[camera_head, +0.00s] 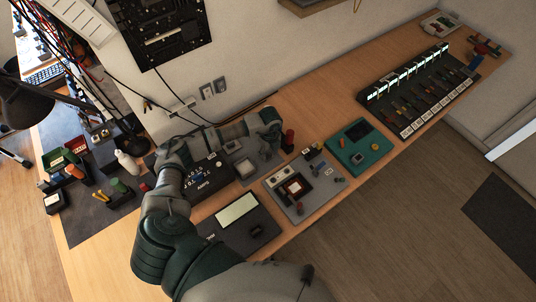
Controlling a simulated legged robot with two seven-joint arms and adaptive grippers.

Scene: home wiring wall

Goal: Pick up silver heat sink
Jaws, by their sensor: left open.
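My left arm comes up from the bottom left and reaches over the bench to the right. My left gripper (268,151) is open, pointing down over the bench near a small grey board. A small pale silver-grey block (245,168), which looks like the heat sink, sits on that board just left of and below the gripper. Its fine shape is too small to make out. I cannot tell whether the fingers touch anything. My right gripper is not in view.
A flat black panel (239,221) lies nearer. Bare wood (318,117) shows behind, before a long black tool rack (420,90).

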